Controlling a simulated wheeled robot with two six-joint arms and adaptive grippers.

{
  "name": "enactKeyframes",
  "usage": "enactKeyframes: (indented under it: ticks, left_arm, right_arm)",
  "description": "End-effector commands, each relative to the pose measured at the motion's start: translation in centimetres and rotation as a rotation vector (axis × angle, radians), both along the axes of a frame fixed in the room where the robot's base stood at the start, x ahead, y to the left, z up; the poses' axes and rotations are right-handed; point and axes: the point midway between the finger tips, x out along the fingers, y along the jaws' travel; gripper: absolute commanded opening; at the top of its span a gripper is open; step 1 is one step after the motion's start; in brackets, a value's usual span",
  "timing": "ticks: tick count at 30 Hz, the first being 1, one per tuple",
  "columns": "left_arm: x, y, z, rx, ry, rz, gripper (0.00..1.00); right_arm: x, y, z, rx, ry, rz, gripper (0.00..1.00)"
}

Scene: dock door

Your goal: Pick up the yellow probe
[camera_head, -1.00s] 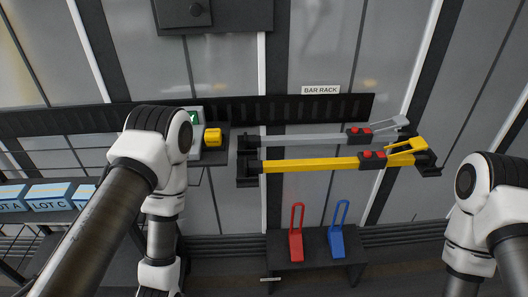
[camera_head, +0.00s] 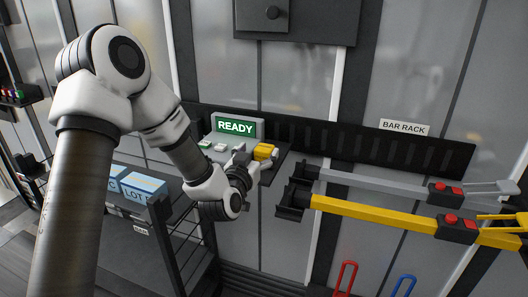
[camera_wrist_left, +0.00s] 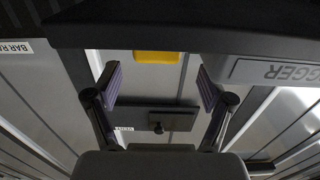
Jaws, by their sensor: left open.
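The yellow probe (camera_head: 265,152) is a small yellow block at the dark wall shelf, right of the green READY display, in the head view. In the left wrist view the probe (camera_wrist_left: 157,57) shows as a yellow patch at the top, between and beyond my fingertips. My left gripper (camera_head: 243,160) is just left of the probe in the head view and partly hides the shelf. In the left wrist view my left gripper (camera_wrist_left: 160,82) has its two purple-padded fingers wide apart with nothing between the pads. My right gripper is out of view.
The READY display (camera_head: 235,127) stands close behind my left gripper. A yellow bar (camera_head: 380,216) and a grey bar (camera_head: 375,182) lie on the rack to the right. A cart with blue lot boxes (camera_head: 142,183) is below left. A wall box (camera_head: 297,18) hangs above.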

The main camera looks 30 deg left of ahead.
Motion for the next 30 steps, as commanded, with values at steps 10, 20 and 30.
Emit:
enactKeyframes:
  ticks: [10,20,30]
  left_arm:
    - [3.2,0.7,-0.2,0.0,0.002,-0.001,0.81]
    - [3.1,0.7,-0.2,-0.001,0.003,-0.001,0.12]
    - [3.1,0.7,0.3,-0.001,0.004,-0.001,0.12]
  right_arm:
    - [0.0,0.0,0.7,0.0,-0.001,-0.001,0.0]
    - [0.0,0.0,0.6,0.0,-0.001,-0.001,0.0]
    - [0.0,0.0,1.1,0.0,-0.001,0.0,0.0]
